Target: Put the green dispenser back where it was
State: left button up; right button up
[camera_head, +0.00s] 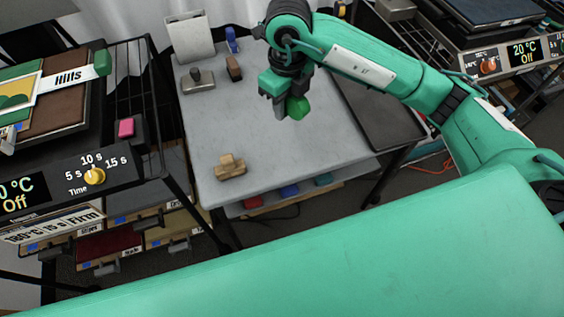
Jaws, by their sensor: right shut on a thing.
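The green dispenser (298,108) is a small rounded green thing at the fingertips of my right gripper (282,102). The gripper points down and is shut on it. It hangs over the grey table, right of the table's middle; whether it touches the table top I cannot tell. Part of the dispenser is hidden by the gripper. My left gripper is not in view.
A press with a timer knob (95,176) stands left. The table's middle is clear.

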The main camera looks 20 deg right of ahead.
jog(key=shift+a+f+m, duration=0.1)
jog(key=shift+f+m, duration=0.2)
jog(key=shift+m, duration=0.1)
send_over(285, 162)
notch_tip(285, 162, down, 16)
jog(key=shift+f+p, duration=0.1)
jog(key=shift+p, duration=0.3)
notch_tip(285, 162, down, 3)
jog(key=shift+f, duration=0.35)
jog(key=o, duration=0.9)
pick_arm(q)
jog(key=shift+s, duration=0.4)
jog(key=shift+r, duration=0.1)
pick_arm(e)
jog(key=shift+r, duration=0.15)
